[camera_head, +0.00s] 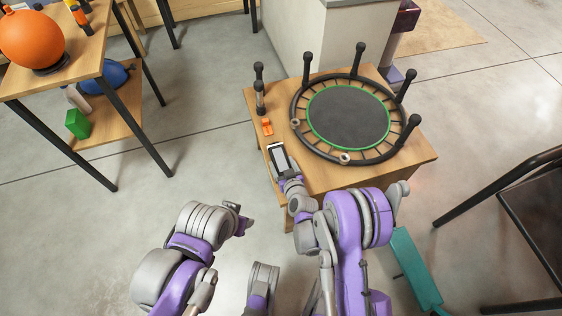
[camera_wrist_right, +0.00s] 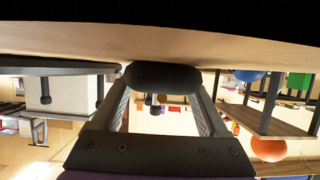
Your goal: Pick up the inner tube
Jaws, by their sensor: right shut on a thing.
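The inner tube (camera_wrist_right: 165,77) shows as a black, rounded, thick piece between the two fingertips of my right gripper (camera_wrist_right: 163,92) in the right wrist view. The gripper is shut on it, close to a pale wooden surface. In the head view my right gripper (camera_head: 278,157) is at the left front part of the low wooden table (camera_head: 398,172); the tube is hard to make out there. My left gripper (camera_head: 240,220) is off the table, over the floor to the left; its jaws are too small to judge.
A mini trampoline (camera_head: 350,113) with upright black posts fills most of the table. An orange item (camera_head: 267,127) and a dark dumbbell-like item (camera_head: 260,98) lie left of it. A shelf table (camera_head: 88,55) stands left, a dark chair (camera_head: 535,215) right, a teal box (camera_head: 415,270) on the floor.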

